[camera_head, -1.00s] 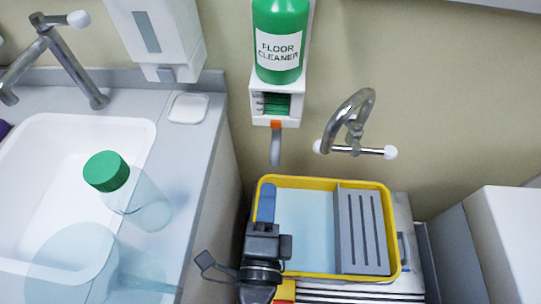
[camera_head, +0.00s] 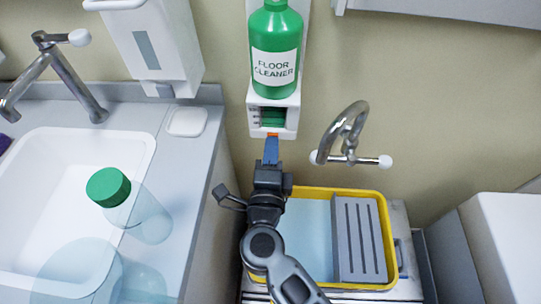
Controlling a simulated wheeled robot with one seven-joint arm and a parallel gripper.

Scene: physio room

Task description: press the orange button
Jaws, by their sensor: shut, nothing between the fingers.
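The orange button (camera_head: 272,135) is at the bottom front of the white dispenser (camera_head: 254,122) on the wall, under the green floor cleaner bottle (camera_head: 276,40). Only a thin strip of orange shows above my fingertips. My gripper (camera_head: 271,147) is shut and empty, its blue fingers pointing up at the button from below. The fingertips overlap the button's lower part in the picture; I cannot tell if they touch it. The dispenser's spout is hidden behind my gripper.
A yellow-rimmed tray (camera_head: 388,232) with a grey slotted insert (camera_head: 357,240) lies below my gripper. A wall tap (camera_head: 345,135) sticks out at right. At left are a sink (camera_head: 75,170), a clear bottle with a green cap (camera_head: 108,187) and a soap dispenser (camera_head: 157,45).

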